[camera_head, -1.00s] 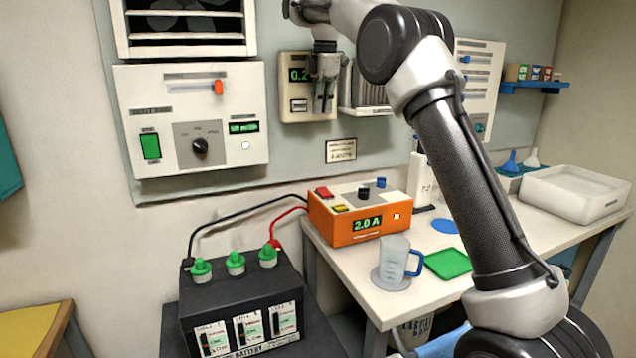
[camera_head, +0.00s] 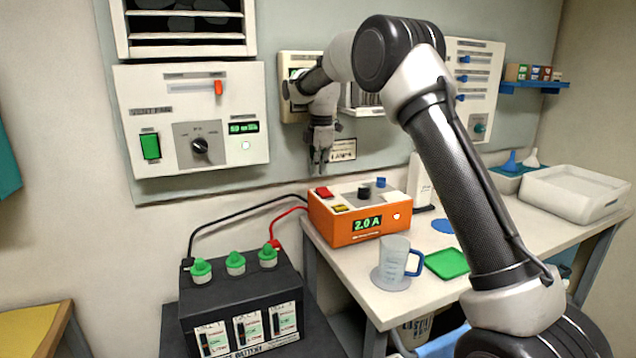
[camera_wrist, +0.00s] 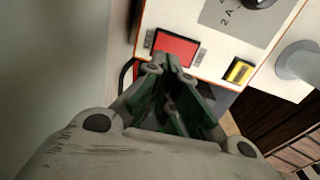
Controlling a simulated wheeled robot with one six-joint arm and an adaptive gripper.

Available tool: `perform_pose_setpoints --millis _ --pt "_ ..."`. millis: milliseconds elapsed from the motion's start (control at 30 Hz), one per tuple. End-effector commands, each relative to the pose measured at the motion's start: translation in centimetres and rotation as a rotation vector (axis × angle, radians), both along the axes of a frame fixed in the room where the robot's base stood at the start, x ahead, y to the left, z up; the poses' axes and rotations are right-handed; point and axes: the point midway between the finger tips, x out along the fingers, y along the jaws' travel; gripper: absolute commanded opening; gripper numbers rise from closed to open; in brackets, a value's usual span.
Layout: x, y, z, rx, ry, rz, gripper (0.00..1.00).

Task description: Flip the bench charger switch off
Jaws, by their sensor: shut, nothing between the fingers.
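The orange bench charger (camera_head: 350,228) stands on the bench, and its display reads 2.0 A. A red rocker switch (camera_head: 324,192) sits at the back left of its top panel, with a yellow button (camera_head: 340,208) in front and a dark knob beside it. My gripper (camera_head: 319,172) points down just above the red switch, shut and empty. In the wrist view the shut fingertips (camera_wrist: 171,62) lie over the near edge of the red switch (camera_wrist: 176,46). The yellow button (camera_wrist: 239,71) is to the right. I cannot tell whether the fingers touch the switch.
A measuring jug (camera_head: 394,258) stands in front of the charger. A black battery (camera_head: 240,305) with green caps is at the lower left, joined by black and red cables. The vent fan panel (camera_head: 190,120) is on the wall behind.

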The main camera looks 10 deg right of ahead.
Motion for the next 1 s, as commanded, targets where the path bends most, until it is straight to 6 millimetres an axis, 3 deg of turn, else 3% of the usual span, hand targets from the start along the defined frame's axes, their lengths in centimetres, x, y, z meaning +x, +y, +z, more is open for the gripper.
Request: perform_pose_setpoints --millis 100,300,1000 --pt "0.2 0.0 -2.2 0.0 0.002 0.0 0.0" --pt "0.5 0.1 -4.2 0.0 0.002 0.0 0.0" --pt "0.8 0.2 -5.4 0.0 0.002 0.0 0.0"
